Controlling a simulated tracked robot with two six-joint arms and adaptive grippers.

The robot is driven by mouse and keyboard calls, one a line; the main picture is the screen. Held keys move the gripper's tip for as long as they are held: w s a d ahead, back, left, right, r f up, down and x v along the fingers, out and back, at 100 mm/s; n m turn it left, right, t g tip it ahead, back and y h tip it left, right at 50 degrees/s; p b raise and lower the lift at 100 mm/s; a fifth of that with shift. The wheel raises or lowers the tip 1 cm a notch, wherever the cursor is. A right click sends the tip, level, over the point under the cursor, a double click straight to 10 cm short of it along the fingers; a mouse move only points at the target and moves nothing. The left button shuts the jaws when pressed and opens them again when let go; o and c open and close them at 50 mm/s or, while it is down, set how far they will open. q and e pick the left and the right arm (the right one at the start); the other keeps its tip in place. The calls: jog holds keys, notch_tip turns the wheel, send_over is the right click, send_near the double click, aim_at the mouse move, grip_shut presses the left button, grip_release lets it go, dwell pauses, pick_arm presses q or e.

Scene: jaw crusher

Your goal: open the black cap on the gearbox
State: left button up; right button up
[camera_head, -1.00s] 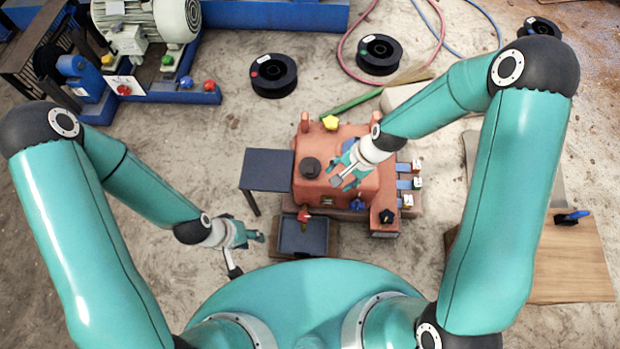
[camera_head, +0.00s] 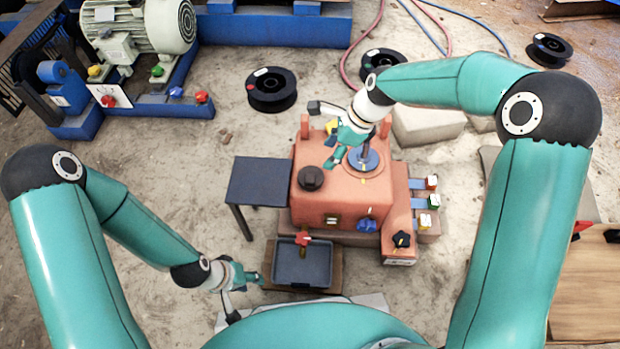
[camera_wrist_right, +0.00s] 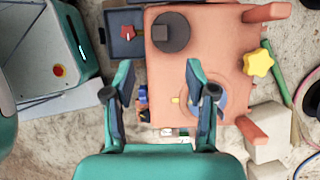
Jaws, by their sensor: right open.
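The orange gearbox (camera_head: 335,200) stands in the middle of the head view. Its round black cap (camera_head: 310,177) sits on the left part of its top; the cap also shows in the right wrist view (camera_wrist_right: 171,32). My right gripper (camera_head: 327,135) is open and empty above the back of the gearbox, apart from the cap. In the wrist view its two fingers (camera_wrist_right: 159,76) are spread and the cap lies beyond them, near the top edge. My left gripper (camera_head: 246,296) looks open and empty, low and left of the grey tray.
A dark side table (camera_head: 258,181) stands left of the gearbox. A grey tray (camera_head: 302,265) with a red-handled valve (camera_head: 302,239) is in front. A motor (camera_head: 150,30) stands back left.

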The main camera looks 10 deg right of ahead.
aim_at(310, 178)
jog(key=b+x, duration=0.4)
jog(key=x, duration=0.8)
jog(key=shift+a+f, duration=0.15)
jog(key=shift+f, duration=0.2)
jog(key=shift+w, duration=0.1)
grip_shut()
